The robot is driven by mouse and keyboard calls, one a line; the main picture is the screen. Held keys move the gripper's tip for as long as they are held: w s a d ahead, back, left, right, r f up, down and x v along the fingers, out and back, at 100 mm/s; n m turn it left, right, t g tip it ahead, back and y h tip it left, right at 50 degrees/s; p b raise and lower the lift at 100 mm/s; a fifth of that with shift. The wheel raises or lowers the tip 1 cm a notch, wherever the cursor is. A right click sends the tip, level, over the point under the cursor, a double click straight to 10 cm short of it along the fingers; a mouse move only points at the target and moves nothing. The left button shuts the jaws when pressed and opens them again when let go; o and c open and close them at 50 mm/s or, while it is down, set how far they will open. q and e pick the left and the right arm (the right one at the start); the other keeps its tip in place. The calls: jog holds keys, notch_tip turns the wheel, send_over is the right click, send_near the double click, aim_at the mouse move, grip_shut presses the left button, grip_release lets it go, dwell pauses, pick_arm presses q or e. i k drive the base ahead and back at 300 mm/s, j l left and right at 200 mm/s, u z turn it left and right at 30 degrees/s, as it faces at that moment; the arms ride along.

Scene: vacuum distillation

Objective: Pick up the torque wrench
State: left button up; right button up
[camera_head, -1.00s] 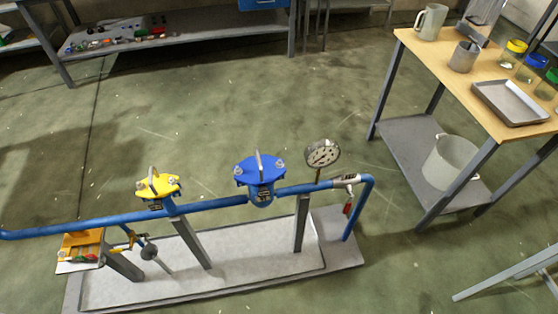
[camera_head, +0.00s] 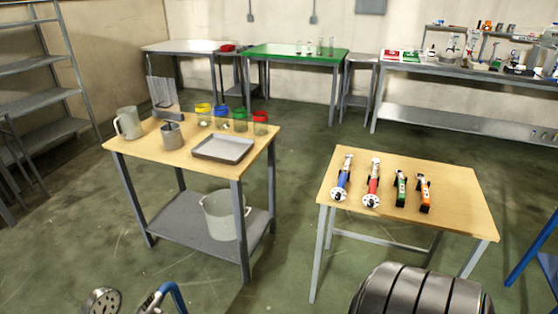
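Several hand tools lie side by side on the small wooden table at the right. A blue-handled tool (camera_head: 342,180) and a red-handled tool (camera_head: 373,184) each have a round, light-coloured end toward me. A green-handled tool (camera_head: 400,188) and an orange-handled tool (camera_head: 424,192) lie to their right and look shorter. I cannot tell for certain from this distance which is the torque wrench. Neither of my grippers shows in this view.
The tool table (camera_head: 462,215) has bare wood at its right. A dark ribbed cylinder (camera_head: 420,292) stands in front of it. The left table (camera_head: 140,149) holds a jug, a tray (camera_head: 222,148) and several jars. Green floor (camera_head: 290,215) is open between the tables.

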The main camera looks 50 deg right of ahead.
aim_at(341, 185)
jog(key=z, duration=2.2)
